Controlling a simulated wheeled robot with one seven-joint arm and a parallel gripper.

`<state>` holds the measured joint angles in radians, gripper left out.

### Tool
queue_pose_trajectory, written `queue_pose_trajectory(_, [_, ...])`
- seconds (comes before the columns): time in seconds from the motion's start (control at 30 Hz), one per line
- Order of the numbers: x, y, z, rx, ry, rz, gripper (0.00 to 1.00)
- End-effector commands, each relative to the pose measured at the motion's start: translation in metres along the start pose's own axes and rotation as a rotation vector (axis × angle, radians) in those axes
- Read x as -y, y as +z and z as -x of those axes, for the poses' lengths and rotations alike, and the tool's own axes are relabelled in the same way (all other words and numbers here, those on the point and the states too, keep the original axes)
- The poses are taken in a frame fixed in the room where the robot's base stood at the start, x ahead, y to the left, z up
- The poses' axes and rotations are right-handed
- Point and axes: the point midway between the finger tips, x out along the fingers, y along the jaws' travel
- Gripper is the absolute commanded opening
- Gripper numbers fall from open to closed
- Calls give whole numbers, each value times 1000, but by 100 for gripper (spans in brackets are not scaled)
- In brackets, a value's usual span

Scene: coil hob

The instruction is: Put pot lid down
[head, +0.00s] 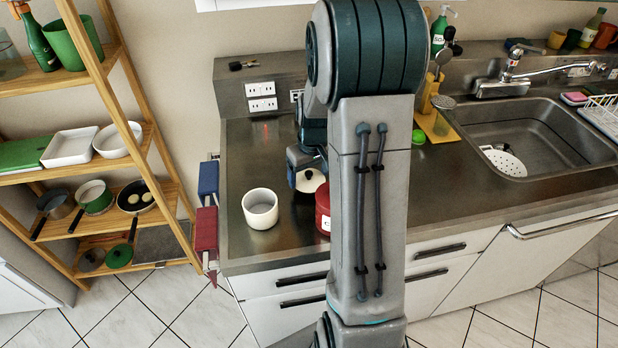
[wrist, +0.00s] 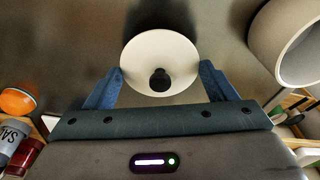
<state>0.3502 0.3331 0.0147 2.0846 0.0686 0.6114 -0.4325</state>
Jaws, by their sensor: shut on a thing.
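The pot lid is a white disc with a small black knob. It shows in the wrist view (wrist: 160,48) between my fingertips, and in the head view (head: 313,183) it is partly hidden by my arm. My gripper (wrist: 161,72) is shut on the lid, one blue finger at each side of its rim. In the head view only part of the gripper (head: 299,160) shows beside the arm. The lid is over the counter, and I cannot tell whether it touches it. A white open pot (head: 260,208) stands to its left, and its rim also shows in the wrist view (wrist: 262,40).
A red canister (head: 322,206) stands close to the lid near the counter's front. Bare counter (head: 245,150) lies behind the pot. A sink (head: 535,135) with a white strainer (head: 505,162) is at right. A wooden shelf (head: 150,130) with cookware stands at left.

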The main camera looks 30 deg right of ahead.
Motion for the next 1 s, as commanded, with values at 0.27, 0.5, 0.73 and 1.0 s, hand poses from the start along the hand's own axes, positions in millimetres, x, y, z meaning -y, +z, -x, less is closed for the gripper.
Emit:
queue_pose_trajectory(0.27, [0, 3, -23, 1, -1, 1, 56])
queue_pose_trajectory(0.5, [0, 3, -25, 1, -1, 1, 56])
queue_pose_trajectory(0.73, [0, 3, -26, 1, -1, 1, 100])
queue_pose_trajectory(1.0, [0, 2, -20, 0, 0, 1, 100])
